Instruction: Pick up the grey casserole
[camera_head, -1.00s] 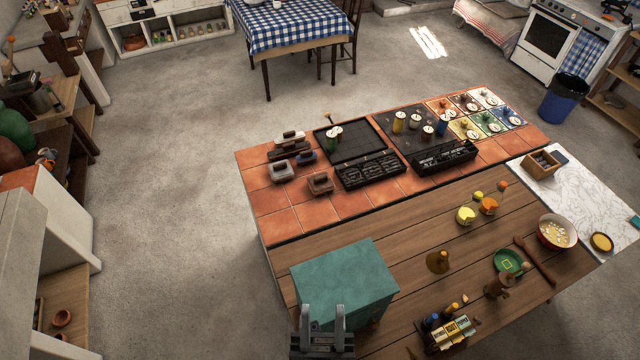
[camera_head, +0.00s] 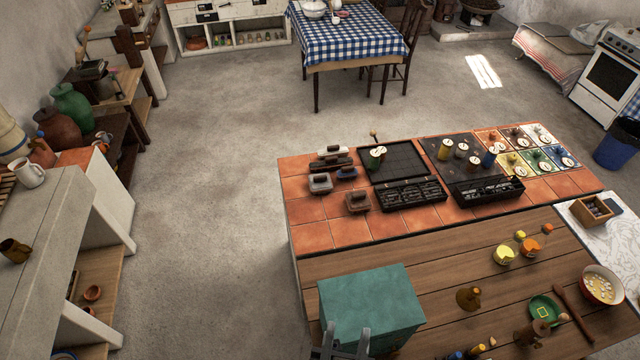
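A small grey lidded piece (camera_head: 320,183), which looks like the grey casserole, sits on the orange tiles near the left end of the island.
The teal box (camera_head: 371,303) stands on the wooden planks between my gripper and the tiles. Dark stacked pieces (camera_head: 331,161) lie behind the grey piece. Black trays (camera_head: 413,193) are to its right. Bare tiles (camera_head: 305,209) lie in front of it.

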